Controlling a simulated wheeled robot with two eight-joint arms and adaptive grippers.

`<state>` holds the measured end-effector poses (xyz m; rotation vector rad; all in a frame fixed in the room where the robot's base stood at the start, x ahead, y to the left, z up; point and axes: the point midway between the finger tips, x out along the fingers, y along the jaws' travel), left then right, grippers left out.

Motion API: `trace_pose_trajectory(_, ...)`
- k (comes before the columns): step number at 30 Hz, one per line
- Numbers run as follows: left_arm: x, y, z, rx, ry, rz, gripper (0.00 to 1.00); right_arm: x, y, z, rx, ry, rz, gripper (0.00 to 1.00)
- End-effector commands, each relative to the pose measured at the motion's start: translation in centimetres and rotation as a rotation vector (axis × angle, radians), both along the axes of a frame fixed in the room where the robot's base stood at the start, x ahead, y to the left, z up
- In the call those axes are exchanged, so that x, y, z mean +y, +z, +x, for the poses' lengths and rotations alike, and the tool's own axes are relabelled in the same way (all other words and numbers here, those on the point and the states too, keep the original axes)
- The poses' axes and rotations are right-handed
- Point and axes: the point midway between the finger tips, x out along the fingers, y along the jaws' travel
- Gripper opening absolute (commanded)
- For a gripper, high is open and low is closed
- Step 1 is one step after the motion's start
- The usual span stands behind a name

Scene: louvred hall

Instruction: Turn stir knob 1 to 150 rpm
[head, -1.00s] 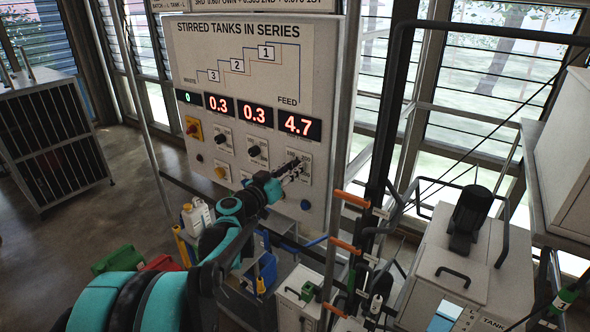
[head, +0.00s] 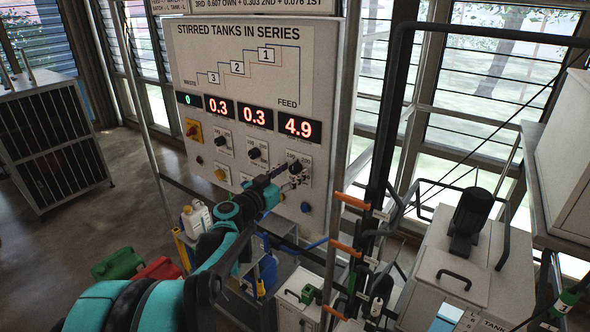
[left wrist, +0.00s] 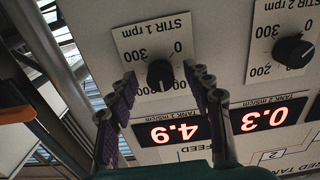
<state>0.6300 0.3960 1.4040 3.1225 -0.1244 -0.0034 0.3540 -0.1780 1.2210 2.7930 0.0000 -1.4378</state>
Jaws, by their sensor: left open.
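Stir knob 1 (head: 295,167) is a round black knob at the right end of the panel's row of stir knobs. In the left wrist view, stir knob 1 (left wrist: 160,73) sits upside down under the label "STIR 1 rpm", on a scale with 0 and 300. My left gripper (head: 285,181) is open just below and in front of this knob. In the left wrist view, its two fingers stand apart to either side of the knob, with no visible contact. My right gripper is not in view.
Stir knob 2 (left wrist: 293,51) is beside it. The tank 1 display (head: 300,127) reads 4.9. Orange-handled bars (head: 352,201) and a dark post rise to the right of the panel.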

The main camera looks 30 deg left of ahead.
Motion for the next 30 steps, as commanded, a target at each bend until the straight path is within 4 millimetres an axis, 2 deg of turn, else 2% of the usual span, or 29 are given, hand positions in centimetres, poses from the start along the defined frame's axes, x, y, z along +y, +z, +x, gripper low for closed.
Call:
trace_pose_trajectory(13,0.5,0.1,-5.5,-0.001,0.003,-0.001,0.51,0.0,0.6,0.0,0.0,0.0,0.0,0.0)
trace_pose_trajectory(26,0.5,0.0,-6.3,-0.001,0.001,-0.001,0.51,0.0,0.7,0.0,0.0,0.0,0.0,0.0)
trace_pose_trajectory(30,0.7,0.0,-7.5,-0.001,0.004,-0.001,0.51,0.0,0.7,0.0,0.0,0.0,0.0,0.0)
